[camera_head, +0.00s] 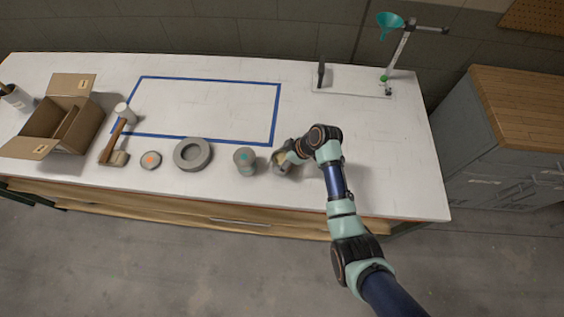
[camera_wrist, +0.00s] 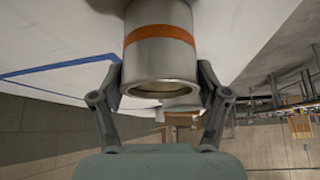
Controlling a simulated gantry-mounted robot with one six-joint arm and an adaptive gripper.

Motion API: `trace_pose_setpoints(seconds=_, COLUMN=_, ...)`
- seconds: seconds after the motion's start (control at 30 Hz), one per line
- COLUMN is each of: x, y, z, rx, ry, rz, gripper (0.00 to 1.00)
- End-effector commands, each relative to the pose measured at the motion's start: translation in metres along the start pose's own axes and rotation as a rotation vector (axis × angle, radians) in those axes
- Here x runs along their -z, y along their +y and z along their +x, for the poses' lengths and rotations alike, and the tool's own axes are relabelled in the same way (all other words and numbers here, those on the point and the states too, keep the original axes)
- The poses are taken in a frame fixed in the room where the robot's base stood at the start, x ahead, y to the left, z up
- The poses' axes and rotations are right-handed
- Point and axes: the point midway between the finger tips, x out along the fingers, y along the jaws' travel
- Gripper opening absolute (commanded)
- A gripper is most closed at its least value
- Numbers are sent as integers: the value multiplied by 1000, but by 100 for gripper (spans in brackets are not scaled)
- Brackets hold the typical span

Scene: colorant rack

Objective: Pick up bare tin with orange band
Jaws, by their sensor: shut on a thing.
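The bare metal tin with an orange band (camera_wrist: 160,58) fills the upper middle of the wrist view. My gripper (camera_wrist: 160,88) has a finger on each side of the tin, shut on its lower part near the rim. In the head view my gripper (camera_head: 284,160) is at the front middle of the table, and the tin (camera_head: 280,168) is partly hidden by it. I cannot tell whether the tin touches the table.
A grey tin with a teal mark (camera_head: 245,162) stands just left of my gripper. Further left are a grey ring (camera_head: 192,154), a disc with an orange mark (camera_head: 151,160), a mallet (camera_head: 118,134) and an open cardboard box (camera_head: 45,125). The blue-taped rectangle (camera_head: 205,82) is empty.

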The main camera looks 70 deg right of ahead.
Motion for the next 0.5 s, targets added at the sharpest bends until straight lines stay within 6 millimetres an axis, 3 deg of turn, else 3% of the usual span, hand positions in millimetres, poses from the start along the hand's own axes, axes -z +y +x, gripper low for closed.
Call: trace_pose_setpoints(seconds=0.5, x=9, y=1, z=-14, rx=-1, ry=1, rz=-1, gripper=30)
